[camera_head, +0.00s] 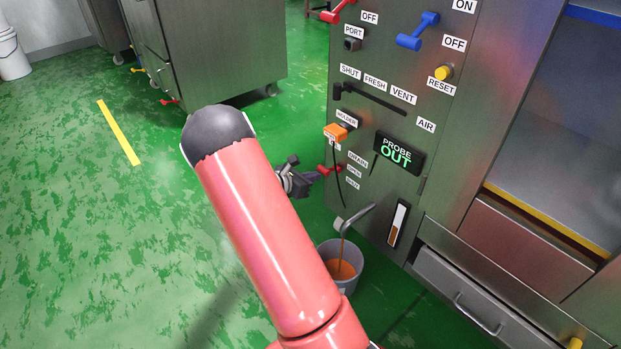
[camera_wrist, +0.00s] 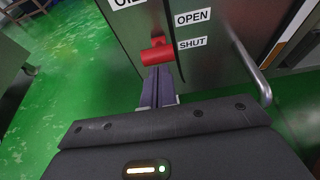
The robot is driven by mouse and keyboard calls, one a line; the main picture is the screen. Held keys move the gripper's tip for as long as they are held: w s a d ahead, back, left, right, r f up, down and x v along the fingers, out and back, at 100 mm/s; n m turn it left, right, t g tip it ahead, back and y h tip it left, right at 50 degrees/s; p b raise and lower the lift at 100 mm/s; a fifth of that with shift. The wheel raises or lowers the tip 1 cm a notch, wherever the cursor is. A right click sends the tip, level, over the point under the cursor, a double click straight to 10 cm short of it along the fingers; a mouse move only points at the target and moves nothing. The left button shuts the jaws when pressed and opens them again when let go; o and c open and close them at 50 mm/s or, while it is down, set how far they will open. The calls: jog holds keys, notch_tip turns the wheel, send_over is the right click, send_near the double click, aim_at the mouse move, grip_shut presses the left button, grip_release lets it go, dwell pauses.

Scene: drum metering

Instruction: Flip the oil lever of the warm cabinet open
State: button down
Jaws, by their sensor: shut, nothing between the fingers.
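The red oil lever (camera_head: 325,170) is on the lower left of the grey cabinet front (camera_head: 385,195). In the wrist view the red lever (camera_wrist: 157,52) stands left of the OPEN and SHUT labels, its handle nearer the height of SHUT. My gripper (camera_head: 312,176) is shut and empty. In the wrist view its fingertips (camera_wrist: 157,70) are right at the lever's handle; I cannot tell whether they touch it. A bent spout (camera_head: 355,216) below lets a brown-orange stream run into a grey bucket (camera_head: 355,282).
A PROBE OUT display (camera_head: 398,153), an orange probe (camera_head: 336,132) with a hanging cable and a sight gauge (camera_head: 398,222) are close by on the panel. A blue lever (camera_head: 418,32) is higher up. Green floor (camera_head: 80,220) is open on the left.

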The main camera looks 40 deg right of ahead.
jog(key=shift+w+d+r+p, duration=0.1)
jog(key=shift+d+r+p, duration=0.25)
jog(key=shift+d+r, duration=0.45)
jog(key=shift+a+r, duration=0.1)
jog(key=shift+r, duration=0.1)
jog(key=w+p+v, duration=0.1)
jog(key=v, duration=1.2)
jog(key=shift+s+a+p, duration=0.3)
jog(key=shift+s+a, duration=0.05)
jog(key=shift+s, duration=0.15)
